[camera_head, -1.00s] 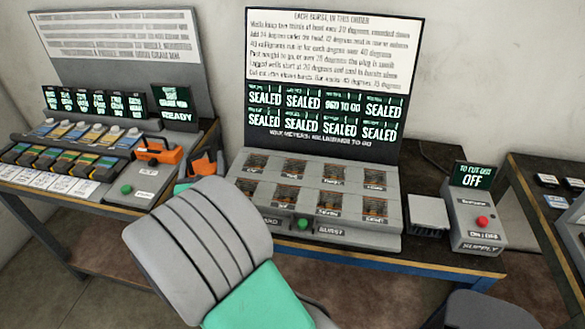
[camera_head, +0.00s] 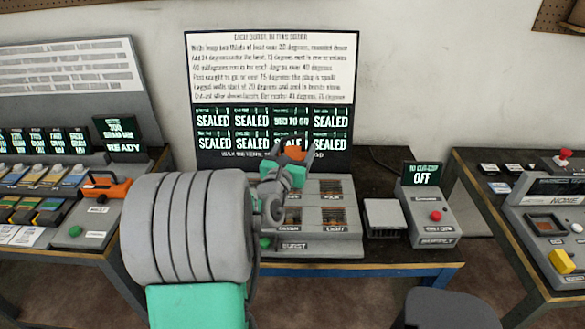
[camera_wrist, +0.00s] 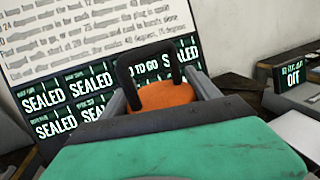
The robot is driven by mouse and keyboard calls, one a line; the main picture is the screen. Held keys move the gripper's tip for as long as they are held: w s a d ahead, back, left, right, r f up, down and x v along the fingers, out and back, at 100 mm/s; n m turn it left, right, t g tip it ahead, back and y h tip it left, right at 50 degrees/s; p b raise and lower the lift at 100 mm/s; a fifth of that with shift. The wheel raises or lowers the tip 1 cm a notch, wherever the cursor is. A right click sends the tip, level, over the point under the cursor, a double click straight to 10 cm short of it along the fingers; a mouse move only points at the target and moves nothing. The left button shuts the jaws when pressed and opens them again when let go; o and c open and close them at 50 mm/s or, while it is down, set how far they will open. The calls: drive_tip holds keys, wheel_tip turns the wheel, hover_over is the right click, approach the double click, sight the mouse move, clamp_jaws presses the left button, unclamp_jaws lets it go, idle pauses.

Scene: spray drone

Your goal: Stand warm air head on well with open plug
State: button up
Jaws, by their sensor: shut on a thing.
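My gripper (camera_head: 289,163) is shut on the orange warm air head (camera_head: 295,153), held in front of the lower part of the display board. In the wrist view the orange head (camera_wrist: 162,97) sits between the fingers, with its dark handle loop standing up. The well block (camera_head: 318,240) has several wells in two rows; my arm hides its left part. The display (camera_head: 272,130) reads SEALED for most wells and 960 TO GO for the third in the upper row. Whether that well's plug is open cannot be seen.
A second orange tool (camera_head: 105,188) lies on the left panel, which reads READY. A supply box (camera_head: 432,217) with a red button reads OFF, beside a grey block (camera_head: 384,218). A right-hand bench carries a console (camera_head: 550,225).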

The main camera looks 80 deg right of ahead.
drive_tip(key=shift+w+d+f, duration=0.4)
drive_tip(key=shift+d+f, duration=0.8)
drive_tip(key=shift+f, duration=0.45)
drive_tip(key=shift+w+d+f, duration=0.45)
drive_tip(key=shift+d+f, duration=0.75)
drive_tip(key=shift+f, duration=0.4)
drive_tip(key=shift+w+d+f, duration=0.4)
drive_tip(key=shift+d+f, duration=0.8)
drive_tip(key=shift+f, duration=0.45)
drive_tip(key=shift+f+b, duration=0.2)
drive_tip(key=shift+b, duration=0.15)
drive_tip(key=o, duration=2)
drive_tip(key=shift+r, duration=0.2)
drive_tip(key=a, duration=0.4)
drive_tip(key=a+b, duration=0.1)
drive_tip(key=a, duration=0.3)
drive_tip(key=a+b, duration=0.1)
drive_tip(key=a, duration=0.3)
drive_tip(key=shift+w+f, duration=0.1)
drive_tip(key=shift+w, duration=0.25)
